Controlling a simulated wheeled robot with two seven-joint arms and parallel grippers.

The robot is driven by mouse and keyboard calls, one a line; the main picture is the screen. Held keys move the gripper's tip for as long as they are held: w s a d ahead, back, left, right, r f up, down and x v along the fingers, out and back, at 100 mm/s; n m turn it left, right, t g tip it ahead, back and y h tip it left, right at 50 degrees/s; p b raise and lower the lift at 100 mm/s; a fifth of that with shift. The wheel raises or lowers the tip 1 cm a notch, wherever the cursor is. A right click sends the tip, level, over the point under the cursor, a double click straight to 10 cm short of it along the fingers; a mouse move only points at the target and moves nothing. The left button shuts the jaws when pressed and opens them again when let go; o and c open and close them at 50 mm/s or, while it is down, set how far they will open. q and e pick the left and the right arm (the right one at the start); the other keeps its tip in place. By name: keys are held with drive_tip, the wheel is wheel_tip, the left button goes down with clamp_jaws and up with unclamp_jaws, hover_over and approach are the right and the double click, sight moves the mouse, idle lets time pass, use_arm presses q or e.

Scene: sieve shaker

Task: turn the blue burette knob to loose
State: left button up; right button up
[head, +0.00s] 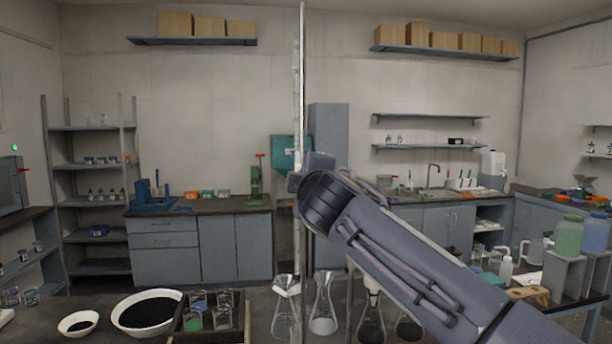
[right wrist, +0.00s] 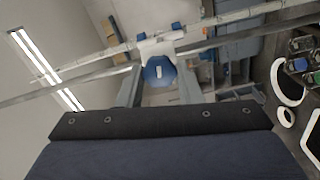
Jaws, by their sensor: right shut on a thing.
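The blue burette knob (right wrist: 159,74) shows in the right wrist view, with a small white mark on its face. It sits between the two fingers of my right gripper (right wrist: 160,86), which is shut on it. The burette (right wrist: 105,55) runs slanted across that view behind the knob, with a white fitting (right wrist: 160,42) beside it. In the head view my right gripper (head: 303,180) is at the upright burette (head: 297,95) and pole (head: 303,60), and the hand and arm hide the knob. My left gripper is in neither view.
Several glass flasks (head: 323,305) stand on the front bench below my right arm. A white bowl of dark grains (head: 148,314), a smaller bowl (head: 78,323) and a dark crate of beakers (head: 240,318) are at left.

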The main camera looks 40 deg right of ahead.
drive_tip(key=shift+n, duration=1.1)
drive_tip(key=o, duration=0.9)
drive_tip(key=shift+o, duration=0.2)
drive_tip(key=shift+s, duration=0.1)
drive_tip(key=b+v, duration=0.1)
drive_tip(key=v, duration=0.6)
drive_tip(key=shift+s+a, duration=0.2)
drive_tip(key=shift+s, duration=0.1)
